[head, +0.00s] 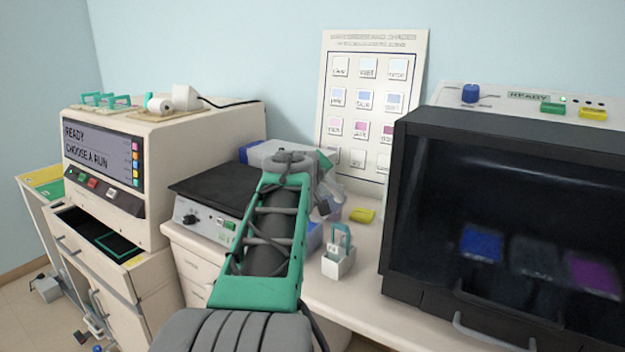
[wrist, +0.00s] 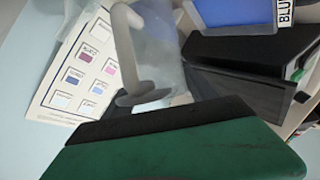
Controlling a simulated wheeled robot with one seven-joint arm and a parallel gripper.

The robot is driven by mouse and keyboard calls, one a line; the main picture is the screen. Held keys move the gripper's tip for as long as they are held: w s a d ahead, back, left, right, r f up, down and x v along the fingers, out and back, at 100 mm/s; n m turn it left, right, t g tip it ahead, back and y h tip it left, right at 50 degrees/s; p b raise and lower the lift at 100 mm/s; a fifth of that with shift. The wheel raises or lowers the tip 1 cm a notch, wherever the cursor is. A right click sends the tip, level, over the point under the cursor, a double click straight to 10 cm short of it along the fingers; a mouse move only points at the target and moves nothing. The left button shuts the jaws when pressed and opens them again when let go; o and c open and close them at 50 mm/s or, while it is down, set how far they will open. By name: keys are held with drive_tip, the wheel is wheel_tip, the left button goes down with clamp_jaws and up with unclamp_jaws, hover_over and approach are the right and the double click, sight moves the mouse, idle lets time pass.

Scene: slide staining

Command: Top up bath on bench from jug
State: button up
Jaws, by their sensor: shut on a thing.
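My gripper (head: 326,190) is at the end of my outstretched arm, above the back of the bench. It is shut on the jug (head: 331,183), a pale translucent vessel mostly hidden behind my wrist. In the wrist view the jug (wrist: 158,45) shows its pale handle close to my gripper's dark finger. The liquid level in the jug cannot be made out. A blue bath with a label starting "BLU" (wrist: 235,12) lies beyond the jug in the wrist view. In the head view a blue tub (head: 315,240) shows partly behind my arm.
A small white rack with a teal handle (head: 339,262) and a yellow item (head: 362,215) stand on the bench. A dark-fronted cabinet (head: 480,220) is at right. A hotplate-like device (head: 220,190) and a stainer reading READY (head: 170,150) are at left. A colour chart (head: 372,100) leans on the wall.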

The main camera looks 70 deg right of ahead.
drive_tip(key=shift+s+d+m+t, duration=0.1)
drive_tip(key=shift+s+m+t, duration=0.2)
drive_tip(key=shift+m, duration=0.2)
drive_tip(key=shift+s+r+m+t+y, duration=0.1)
drive_tip(key=shift+m+t+y, duration=0.4)
drive_tip(key=shift+m+t, duration=0.4)
drive_tip(key=shift+w, duration=0.2)
drive_tip(key=shift+s+f+m+t, duration=0.1)
drive_tip(key=shift+f+m+t, duration=0.45)
drive_tip(key=shift+m, duration=0.25)
drive_tip(key=shift+m+t+b, duration=0.25)
drive_tip(key=shift+m+b, duration=0.05)
drive_tip(key=shift+w, duration=0.2)
